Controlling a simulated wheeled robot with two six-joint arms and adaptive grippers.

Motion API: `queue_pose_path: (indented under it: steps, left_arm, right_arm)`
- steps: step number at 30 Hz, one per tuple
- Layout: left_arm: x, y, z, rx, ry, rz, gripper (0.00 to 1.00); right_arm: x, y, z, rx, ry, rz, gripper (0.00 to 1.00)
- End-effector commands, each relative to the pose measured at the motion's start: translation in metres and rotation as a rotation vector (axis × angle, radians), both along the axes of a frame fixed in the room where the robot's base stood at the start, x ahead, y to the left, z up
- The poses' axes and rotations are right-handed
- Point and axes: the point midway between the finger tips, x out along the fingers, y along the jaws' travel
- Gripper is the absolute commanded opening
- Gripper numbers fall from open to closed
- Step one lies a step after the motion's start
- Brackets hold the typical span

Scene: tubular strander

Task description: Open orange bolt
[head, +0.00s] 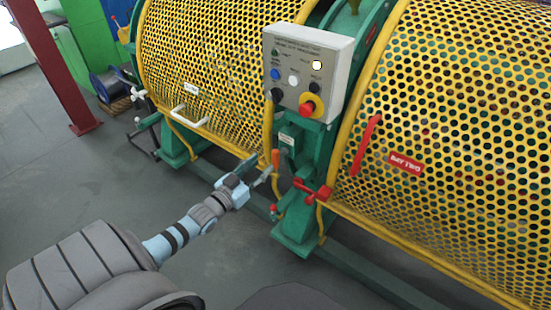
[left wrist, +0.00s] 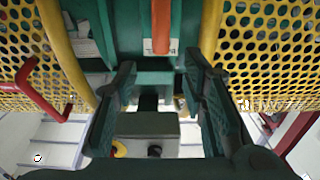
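The orange bolt (head: 275,158) is a small upright orange handle on the green frame between the two yellow mesh guards, below the control box. In the left wrist view the orange bolt (left wrist: 161,28) is at the top centre, in front of the green post. My left gripper (head: 264,172) reaches up to it from the lower left in the head view. In the left wrist view the left gripper (left wrist: 160,82) has its fingers spread with nothing between them; the bolt shows beyond the fingertips. I cannot tell the exact gap. My right gripper is not in view.
The grey control box (head: 308,70) with buttons and a red stop knob hangs above the bolt. A red lever (head: 312,190) is close by on the right. The right yellow guard (head: 450,130) has a red handle (head: 366,145). Clear floor (head: 70,190) lies at the left.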

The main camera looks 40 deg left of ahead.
Motion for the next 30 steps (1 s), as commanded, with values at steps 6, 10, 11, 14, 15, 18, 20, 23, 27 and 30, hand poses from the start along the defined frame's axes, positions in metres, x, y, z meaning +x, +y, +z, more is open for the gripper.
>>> queue_pose_path:
  steps: [6,10,11,14,15,18,20,23,27,30]
  left_arm:
    - [0.06,0.003,-0.007,0.002,-0.001,0.006,0.38]
    - [0.074,0.004,-0.002,0.002,0.0,0.006,0.38]
    - [0.077,0.003,-0.002,0.001,0.0,0.006,0.38]
    - [0.082,0.003,-0.002,0.0,0.003,0.005,0.38]
    - [0.083,0.003,-0.002,0.001,0.004,0.004,0.38]
    - [0.084,0.003,-0.002,0.0,0.004,0.003,0.38]
    - [0.084,0.003,-0.002,0.0,0.004,0.003,0.38]
    - [0.083,0.003,-0.003,0.0,0.004,0.003,0.35]
    - [0.083,0.003,-0.003,0.0,0.004,0.003,0.13]
    - [0.083,0.003,-0.003,0.0,0.005,0.003,0.0]
  right_arm:
    - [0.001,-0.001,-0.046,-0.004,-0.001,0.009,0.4]
    - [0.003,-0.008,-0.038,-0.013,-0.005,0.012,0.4]
    - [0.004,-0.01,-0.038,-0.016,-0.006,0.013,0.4]
    - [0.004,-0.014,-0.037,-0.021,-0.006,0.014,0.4]
    - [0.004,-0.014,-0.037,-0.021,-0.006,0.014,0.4]
    - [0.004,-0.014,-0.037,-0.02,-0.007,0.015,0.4]
    - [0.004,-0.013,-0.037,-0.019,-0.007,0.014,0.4]
    - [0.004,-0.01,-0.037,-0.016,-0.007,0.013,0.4]
    - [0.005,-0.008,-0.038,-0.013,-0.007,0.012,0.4]
    - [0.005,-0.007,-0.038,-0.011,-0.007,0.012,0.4]
